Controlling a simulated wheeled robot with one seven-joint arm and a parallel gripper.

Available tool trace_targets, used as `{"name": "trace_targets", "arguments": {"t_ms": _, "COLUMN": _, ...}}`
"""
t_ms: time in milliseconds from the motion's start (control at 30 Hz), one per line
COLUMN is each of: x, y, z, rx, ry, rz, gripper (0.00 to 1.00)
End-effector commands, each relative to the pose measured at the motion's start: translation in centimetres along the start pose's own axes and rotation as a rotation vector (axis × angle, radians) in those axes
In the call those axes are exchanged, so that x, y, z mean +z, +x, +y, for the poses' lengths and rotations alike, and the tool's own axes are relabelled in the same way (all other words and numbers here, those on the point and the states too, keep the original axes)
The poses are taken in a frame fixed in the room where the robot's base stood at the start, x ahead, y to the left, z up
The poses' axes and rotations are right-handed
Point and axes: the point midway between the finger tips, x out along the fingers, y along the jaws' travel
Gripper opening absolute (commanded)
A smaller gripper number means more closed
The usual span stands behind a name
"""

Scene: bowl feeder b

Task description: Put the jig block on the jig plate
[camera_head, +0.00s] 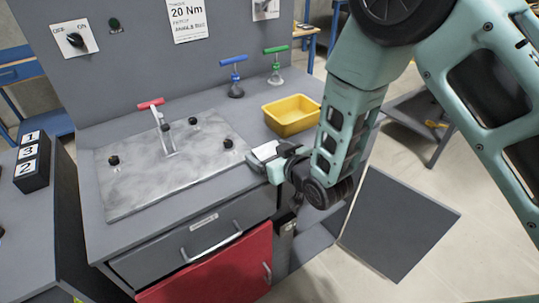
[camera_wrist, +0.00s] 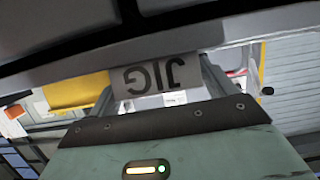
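The jig plate (camera_head: 135,185) is a brushed metal sheet lying on the grey workbench, with several black knobs and a red-handled clamp (camera_head: 158,125) on it. My gripper (camera_head: 274,160) is at the right front of the plate, near the bench's right edge. It holds a light grey block (camera_head: 263,150), above or beside the plate's right side; the exact height is hard to tell. In the wrist view the jig block (camera_wrist: 155,77) has an upside-down "JIG" label and sits between both fingers. My wrist partly hides the bench's right end.
A yellow bin (camera_head: 292,115) stands on the bench just behind my gripper. Blue-handled (camera_head: 234,77) and green-handled (camera_head: 276,65) clamps stand at the back. A grey panel rises behind the bench. A numbered black block (camera_head: 31,163) sits at far left.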

Motion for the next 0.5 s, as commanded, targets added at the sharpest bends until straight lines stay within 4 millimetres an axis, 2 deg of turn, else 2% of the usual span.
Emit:
{"name": "trace_targets", "arguments": {"t_ms": 33, "x": -0.01, "y": -0.01, "z": 0.00, "rx": 0.000, "ry": 0.000, "rz": 0.000, "gripper": 0.69}}
{"name": "trace_targets", "arguments": {"t_ms": 133, "x": -0.01, "y": -0.01, "z": 0.00, "rx": 0.000, "ry": 0.000, "rz": 0.000, "gripper": 0.41}}
{"name": "trace_targets", "arguments": {"t_ms": 200, "x": -0.12, "y": 0.00, "z": 0.00, "rx": 0.000, "ry": 0.000, "rz": 0.003, "gripper": 0.29}}
{"name": "trace_targets", "arguments": {"t_ms": 500, "x": -0.42, "y": -0.08, "z": 0.00, "rx": 0.000, "ry": 0.000, "rz": 0.004, "gripper": 0.29}}
